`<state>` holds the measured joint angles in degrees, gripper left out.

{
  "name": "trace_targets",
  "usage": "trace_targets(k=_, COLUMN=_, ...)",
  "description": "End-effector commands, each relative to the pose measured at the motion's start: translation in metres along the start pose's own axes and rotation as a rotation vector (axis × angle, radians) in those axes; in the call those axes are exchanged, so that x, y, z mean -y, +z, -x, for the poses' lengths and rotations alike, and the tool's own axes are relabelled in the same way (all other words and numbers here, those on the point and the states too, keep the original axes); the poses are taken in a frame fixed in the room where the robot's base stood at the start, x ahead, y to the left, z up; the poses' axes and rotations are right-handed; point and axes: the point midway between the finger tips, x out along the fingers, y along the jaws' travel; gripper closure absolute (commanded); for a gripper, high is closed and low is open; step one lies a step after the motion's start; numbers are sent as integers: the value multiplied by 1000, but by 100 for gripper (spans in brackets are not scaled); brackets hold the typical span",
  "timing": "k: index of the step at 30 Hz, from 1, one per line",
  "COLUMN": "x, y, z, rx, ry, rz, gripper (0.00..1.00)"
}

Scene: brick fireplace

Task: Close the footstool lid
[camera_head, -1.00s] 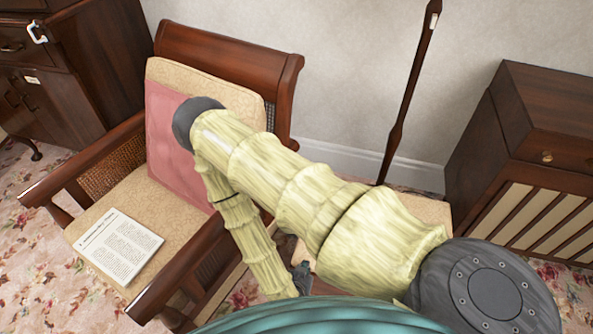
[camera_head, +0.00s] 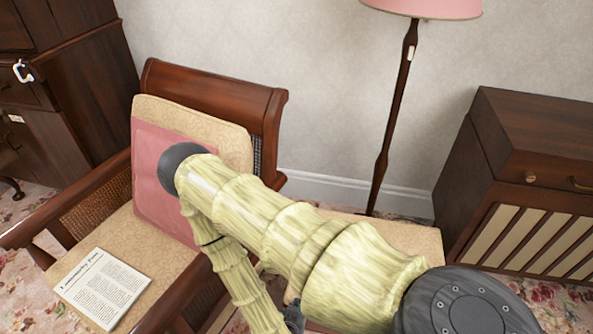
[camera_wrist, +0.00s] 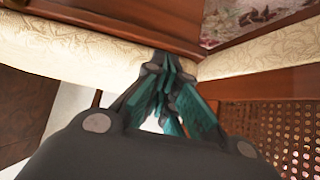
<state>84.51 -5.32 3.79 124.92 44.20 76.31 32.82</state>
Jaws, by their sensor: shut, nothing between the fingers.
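A cream-topped piece (camera_head: 408,237), which looks like the footstool, shows behind my arm in the head view. Most of it is hidden, so I cannot tell how its lid stands. My gripper (camera_wrist: 165,75) is shut and empty in the wrist view, its dark and teal fingers together. The fingertips are beside cream patterned upholstery (camera_wrist: 75,50) with dark wood behind it. I cannot tell whether they touch it, or whether it belongs to the footstool or the armchair. In the head view the gripper is mostly cut off at the bottom edge.
An armchair (camera_head: 215,92) with a pink cushion (camera_head: 160,205) and a printed paper (camera_head: 102,288) stands at left. A floor lamp (camera_head: 391,130) stands by the wall. Dark cabinets stand at right (camera_head: 530,130) and far left (camera_head: 65,90). Woven cane (camera_wrist: 285,130) is close to the gripper.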

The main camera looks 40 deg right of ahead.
Motion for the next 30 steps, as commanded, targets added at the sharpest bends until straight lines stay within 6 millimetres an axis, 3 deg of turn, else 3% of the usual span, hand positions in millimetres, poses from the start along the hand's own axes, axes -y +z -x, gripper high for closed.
trace_targets(k=11, x=2, y=-31, z=30, rx=-3, ry=-3, rz=2, gripper=100)
trace_targets(k=21, x=2, y=26, z=56, rx=-3, ry=-4, rz=4, gripper=100)
trace_targets(k=30, x=1, y=56, z=72, rx=-5, ry=-2, rz=3, gripper=100)
